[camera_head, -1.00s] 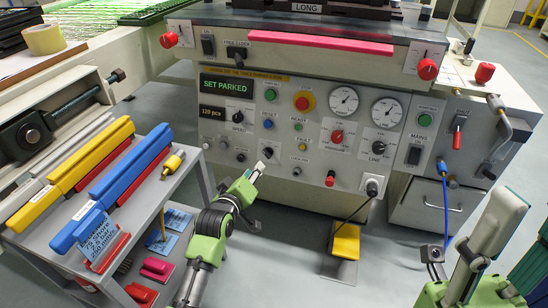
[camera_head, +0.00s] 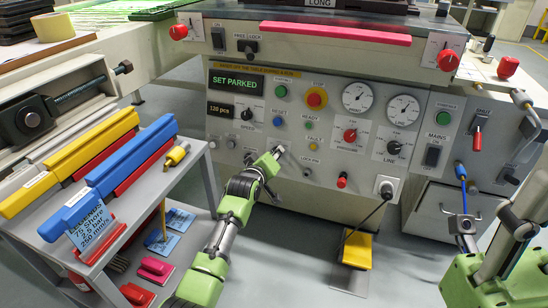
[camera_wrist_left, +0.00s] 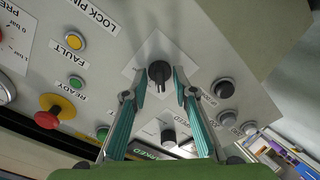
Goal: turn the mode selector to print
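The mode selector looks to be the black knob (camera_wrist_left: 159,74) on a pale square plate in the left wrist view. Its marks are too small to read. My left gripper (camera_head: 276,154) is at the lower middle of the control panel, its fingers hiding most of the knob in the head view. In the wrist view its two teal-padded fingers are spread, one tip on each side of the knob, with a narrow gap showing. Only green and grey parts of my right arm show at the lower right of the head view; its fingertips are not seen.
The panel (camera_head: 260,155) carries other knobs and buttons close by, including a red emergency stop (camera_head: 316,98) and a yellow fault button (camera_wrist_left: 75,41). The display (camera_head: 236,81) reads "SET PARKED". A grey cart (camera_head: 190,178) with blue and yellow bars stands left of my left arm.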

